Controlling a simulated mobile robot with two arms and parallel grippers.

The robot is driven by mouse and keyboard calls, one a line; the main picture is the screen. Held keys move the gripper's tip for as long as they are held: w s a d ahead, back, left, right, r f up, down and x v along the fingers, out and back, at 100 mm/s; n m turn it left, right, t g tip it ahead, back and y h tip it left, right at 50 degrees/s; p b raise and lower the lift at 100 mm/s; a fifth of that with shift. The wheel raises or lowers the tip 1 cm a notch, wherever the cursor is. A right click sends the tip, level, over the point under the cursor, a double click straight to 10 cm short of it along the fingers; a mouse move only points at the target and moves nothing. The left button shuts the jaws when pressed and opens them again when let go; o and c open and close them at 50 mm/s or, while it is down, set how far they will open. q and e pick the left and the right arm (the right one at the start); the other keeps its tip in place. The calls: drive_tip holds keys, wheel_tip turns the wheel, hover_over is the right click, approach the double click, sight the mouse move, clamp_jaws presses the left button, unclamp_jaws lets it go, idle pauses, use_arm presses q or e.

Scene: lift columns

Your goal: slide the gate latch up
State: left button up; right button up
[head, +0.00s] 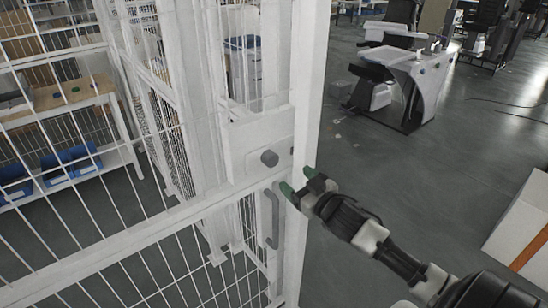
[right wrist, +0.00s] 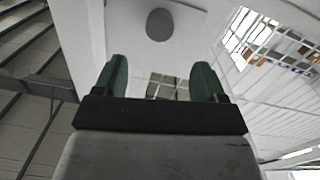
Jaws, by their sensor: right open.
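The gate latch is a white plate (head: 246,139) on the gate's upright with a dark grey round knob (head: 269,158) standing out from it. The knob also shows in the right wrist view (right wrist: 160,25), beyond and between the lines of my fingers. My right gripper (head: 298,181) is open and empty, with green fingertips, just right of and a little below the knob in the head view. In the right wrist view my right gripper (right wrist: 161,78) has its fingers well apart and not touching the knob. My left gripper is not in view.
A grey pull handle (head: 271,217) is on the gate below the latch, close to my right gripper. White wire mesh panels (head: 100,235) fill the left. A shelf with blue bins (head: 70,160) stands behind them. A white box (head: 520,232) is at the right edge. Open floor lies right of the gate post.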

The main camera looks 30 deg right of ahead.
sight(274, 162)
drive_tip(key=w+p, duration=0.1)
drive_tip(key=w, duration=0.3)
drive_tip(key=w+p, duration=0.1)
drive_tip(key=w, duration=0.4)
drive_tip(key=shift+w+a, duration=0.2)
drive_tip(key=shift+w, duration=0.05)
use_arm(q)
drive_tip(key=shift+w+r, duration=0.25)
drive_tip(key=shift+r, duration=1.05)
use_arm(e)
drive_tip(key=shift+w+f, duration=0.1)
drive_tip(key=shift+w, duration=0.4)
drive_tip(key=c, duration=1.3)
wheel_tip(274, 162, up, 4)
drive_tip(key=p, duration=0.3)
drive_tip(key=shift+p, duration=0.35)
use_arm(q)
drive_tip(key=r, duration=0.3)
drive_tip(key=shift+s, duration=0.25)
use_arm(e)
drive_tip(key=shift+f, duration=0.15)
